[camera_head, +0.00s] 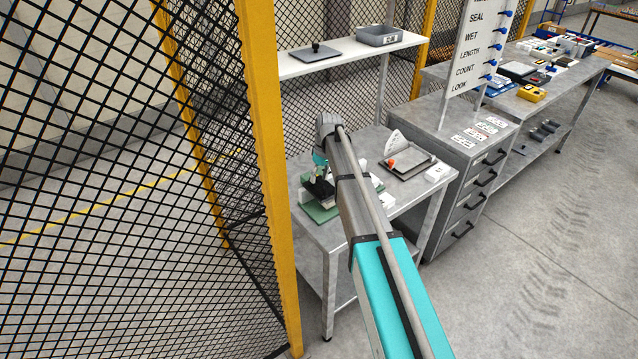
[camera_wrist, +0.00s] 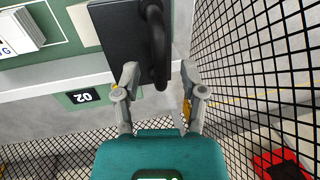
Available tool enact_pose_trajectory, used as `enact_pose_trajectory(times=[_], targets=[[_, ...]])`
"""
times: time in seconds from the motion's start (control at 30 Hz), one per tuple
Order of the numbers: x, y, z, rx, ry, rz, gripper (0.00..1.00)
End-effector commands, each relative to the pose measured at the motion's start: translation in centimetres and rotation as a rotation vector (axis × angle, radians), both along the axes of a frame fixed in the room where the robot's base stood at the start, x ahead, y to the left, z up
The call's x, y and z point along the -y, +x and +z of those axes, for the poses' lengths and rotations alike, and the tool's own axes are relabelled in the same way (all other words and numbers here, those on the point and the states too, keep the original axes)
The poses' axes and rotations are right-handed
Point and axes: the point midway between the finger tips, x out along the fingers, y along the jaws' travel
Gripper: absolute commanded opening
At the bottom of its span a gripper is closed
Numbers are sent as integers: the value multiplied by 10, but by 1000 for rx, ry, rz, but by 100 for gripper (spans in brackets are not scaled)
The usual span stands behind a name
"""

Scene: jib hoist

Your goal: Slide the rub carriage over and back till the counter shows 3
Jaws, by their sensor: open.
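The rub carriage (camera_wrist: 115,38) is a dark block with an upright black handle (camera_wrist: 157,45) in the wrist view. My gripper (camera_wrist: 159,72) is open, with one finger on each side of the lower handle; contact cannot be told. A small dark counter (camera_wrist: 85,96) below the block shows pale digits that read like 02, though they may be upside down. In the head view the green base of the rub device (camera_head: 322,212) is on the near table, and my arm hides much of it and the gripper.
The near table (camera_head: 318,237) also holds a grey tray (camera_head: 408,167) with an orange-tipped item and small white blocks. A yellow post (camera_head: 265,120) and black mesh fence stand close on the left. A shelf (camera_head: 345,58) is behind, and a drawer cabinet (camera_head: 470,185) is on the right.

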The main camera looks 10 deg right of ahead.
Motion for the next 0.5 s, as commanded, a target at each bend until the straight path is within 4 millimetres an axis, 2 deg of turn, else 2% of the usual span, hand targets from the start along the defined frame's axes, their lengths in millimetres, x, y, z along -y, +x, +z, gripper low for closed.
enact_pose_trajectory(times=[0.13,0.5], targets=[[-1,-1,-7,0,0,0,54],[-1,-1,-7,0,0,0,54]])
